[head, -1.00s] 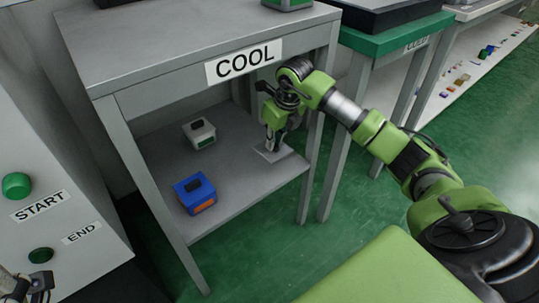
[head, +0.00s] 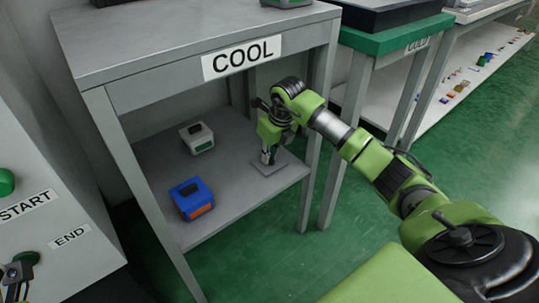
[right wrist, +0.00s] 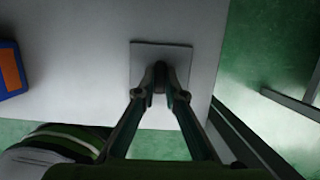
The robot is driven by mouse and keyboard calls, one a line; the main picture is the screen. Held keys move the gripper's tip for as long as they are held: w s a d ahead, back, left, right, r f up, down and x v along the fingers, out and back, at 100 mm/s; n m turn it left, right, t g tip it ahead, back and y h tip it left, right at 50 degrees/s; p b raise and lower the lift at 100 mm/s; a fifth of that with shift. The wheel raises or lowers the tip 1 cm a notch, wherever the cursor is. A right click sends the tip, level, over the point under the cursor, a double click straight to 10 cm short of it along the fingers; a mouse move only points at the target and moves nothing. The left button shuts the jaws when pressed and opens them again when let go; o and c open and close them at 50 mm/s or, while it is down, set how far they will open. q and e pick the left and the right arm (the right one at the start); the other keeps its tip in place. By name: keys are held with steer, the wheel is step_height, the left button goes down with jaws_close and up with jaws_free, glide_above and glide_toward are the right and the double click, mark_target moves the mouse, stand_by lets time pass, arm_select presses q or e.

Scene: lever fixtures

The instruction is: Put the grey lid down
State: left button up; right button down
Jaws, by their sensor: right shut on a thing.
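The grey lid (head: 269,168) is a thin flat square plate at the right end of the lower shelf (head: 235,185) under the COOL sign. It lies level, at or very close to the shelf; I cannot tell whether it touches. My right gripper (head: 268,156) points down over it. In the right wrist view the fingers (right wrist: 160,82) are closed on a small dark knob in the middle of the lid (right wrist: 148,54). My left gripper (head: 18,274) shows only partly at the lower left, by the END button; its fingers are unclear.
A blue box with an orange panel (head: 191,199) and a white-grey box with a green panel (head: 197,138) stand on the same shelf, left of the lid. The shelf's front edge and right leg (head: 310,180) are close. The COOL tabletop (head: 180,40) is above.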

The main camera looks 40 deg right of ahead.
steer(key=c, duration=2.1)
jaws_free()
